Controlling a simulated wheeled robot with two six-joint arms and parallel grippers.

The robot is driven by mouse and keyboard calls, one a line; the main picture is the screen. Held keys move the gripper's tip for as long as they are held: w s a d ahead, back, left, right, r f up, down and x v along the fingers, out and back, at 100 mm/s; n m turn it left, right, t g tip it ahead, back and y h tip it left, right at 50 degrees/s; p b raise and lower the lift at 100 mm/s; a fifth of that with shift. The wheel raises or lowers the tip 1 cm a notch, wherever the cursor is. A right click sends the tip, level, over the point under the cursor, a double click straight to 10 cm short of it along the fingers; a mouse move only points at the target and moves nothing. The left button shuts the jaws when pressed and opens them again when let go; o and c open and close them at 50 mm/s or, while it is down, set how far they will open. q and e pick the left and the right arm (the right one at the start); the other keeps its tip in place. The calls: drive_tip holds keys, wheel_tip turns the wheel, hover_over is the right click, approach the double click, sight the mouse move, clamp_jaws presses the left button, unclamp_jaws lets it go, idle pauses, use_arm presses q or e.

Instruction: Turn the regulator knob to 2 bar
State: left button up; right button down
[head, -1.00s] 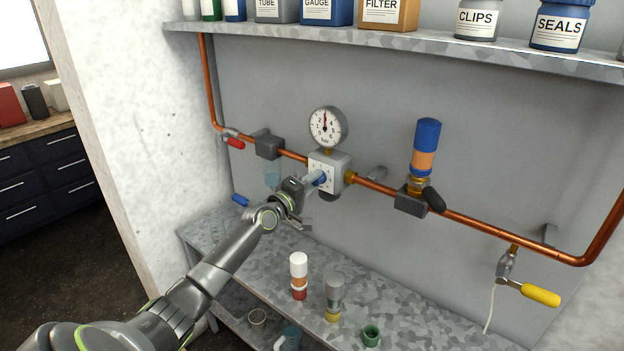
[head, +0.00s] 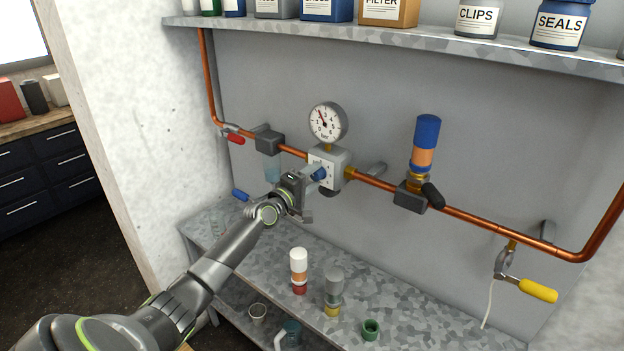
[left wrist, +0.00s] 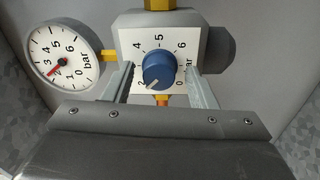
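The blue regulator knob (left wrist: 158,70) sits on the pale regulator block (head: 328,168), whose printed scale shows around it in the left wrist view. The knob's white mark points down-left, close to the 2. The red needle of the round pressure gauge (head: 327,123) stands at about 2; this gauge also shows in the left wrist view (left wrist: 62,55). My left gripper (head: 309,177) is just in front of the block. Its fingers are spread on either side of the knob, with gaps between them and the knob. My right gripper is not in view.
Copper pipe (head: 460,216) runs along the wall on both sides of the regulator. A blue-and-orange cylinder (head: 425,145) stands on it at the right. The bench (head: 400,310) below holds a white-capped bottle (head: 299,270), a grey-topped bottle (head: 334,290) and a green ring (head: 371,329).

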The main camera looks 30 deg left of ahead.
use_arm(q)
drive_tip(key=shift+s, duration=0.1)
drive_tip(key=s+a+p, duration=0.1)
drive_tip(key=s+p, duration=0.4)
drive_tip(key=s, duration=1.2)
drive_tip(key=shift+a+f, duration=0.2)
drive_tip(key=shift+f, duration=0.1)
